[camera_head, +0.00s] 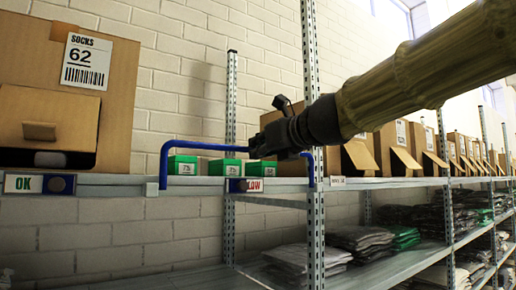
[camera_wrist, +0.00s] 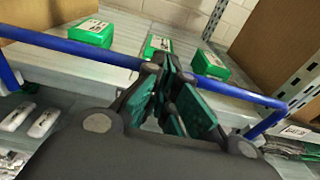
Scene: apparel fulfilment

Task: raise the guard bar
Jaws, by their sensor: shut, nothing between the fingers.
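The blue guard bar (camera_head: 205,145) is a U-shaped tube at the shelf's front edge, with its two ends low and its crosspiece above the shelf, in front of the green boxes (camera_head: 183,166). In the wrist view the bar (camera_wrist: 70,46) crosses the picture from left to right, and the green boxes (camera_wrist: 91,33) stand beyond it. My gripper (camera_head: 256,146) is at the right part of the crosspiece. Its fingers (camera_wrist: 163,62) are closed together and overlap the bar in the wrist view. Whether they touch the bar I cannot tell.
A cardboard box labelled SOCKS 62 (camera_head: 62,80) stands at the left above an OK tag (camera_head: 33,183). A LOW tag (camera_head: 252,185) hangs on the shelf edge under the bar. A metal upright (camera_head: 315,225) is close to the right end. Folded garments (camera_head: 360,240) lie below.

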